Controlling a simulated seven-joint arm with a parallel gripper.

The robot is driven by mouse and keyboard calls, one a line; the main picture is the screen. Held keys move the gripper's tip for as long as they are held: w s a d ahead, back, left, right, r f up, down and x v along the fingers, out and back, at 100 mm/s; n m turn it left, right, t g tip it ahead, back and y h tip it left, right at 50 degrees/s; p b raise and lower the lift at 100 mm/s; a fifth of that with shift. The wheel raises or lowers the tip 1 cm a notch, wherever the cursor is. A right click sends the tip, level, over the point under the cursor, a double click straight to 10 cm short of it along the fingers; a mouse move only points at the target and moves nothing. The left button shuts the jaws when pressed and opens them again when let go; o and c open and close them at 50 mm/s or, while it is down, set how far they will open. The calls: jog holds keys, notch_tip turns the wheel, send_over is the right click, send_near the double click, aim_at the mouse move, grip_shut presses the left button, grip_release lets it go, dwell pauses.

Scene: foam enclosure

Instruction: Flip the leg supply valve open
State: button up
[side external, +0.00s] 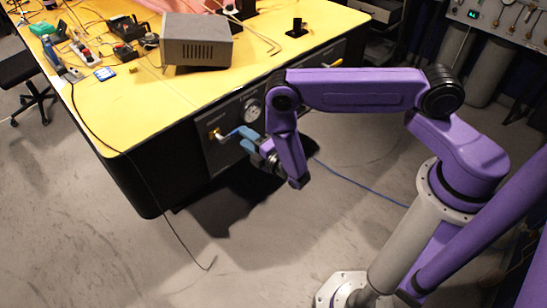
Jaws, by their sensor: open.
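The valve (215,134) is a small brass-coloured fitting on the dark front panel of the yellow-topped table, left of a round gauge. A short pale part shows just to its right, and I cannot tell whether it is the valve's handle or which way that is turned. My gripper (226,138) has blue fingers that reach left toward the valve, with their tips right beside it. The gap between the fingers is too small to make out here, and I cannot tell whether they touch the valve. The gripper is open.
The dark panel (230,116) carries a round gauge (251,111) close above my wrist. The yellow tabletop (140,110) overhangs the panel. A grey box (196,40), tools and cables lie on top. A blue cable (360,183) runs over the floor. The floor in front is mostly clear.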

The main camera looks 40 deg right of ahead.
jog(key=s, duration=1.2)
jog(key=shift+s, duration=0.2)
jog(key=a+r+m+g+y, duration=0.2)
jog(key=a+m+g, duration=0.55)
jog(key=a, duration=0.25)
jog(key=s+a+r+g+y, duration=0.2)
jog(key=s+a+r+g, duration=0.1)
jog(key=s+r+g, duration=0.5)
jog(key=s+d+r+n+g+h, duration=0.1)
jog(key=s+d+r, duration=0.6)
jog(key=d, duration=0.2)
jog(key=s+d+r+n+g+h, duration=0.1)
jog(key=s+d+r+h, duration=0.1)
jog(key=s+d+r, duration=0.5)
jog(key=d, duration=0.3)
jog(key=shift+s+r+h, duration=0.25)
jog(key=shift+r+h, duration=0.05)
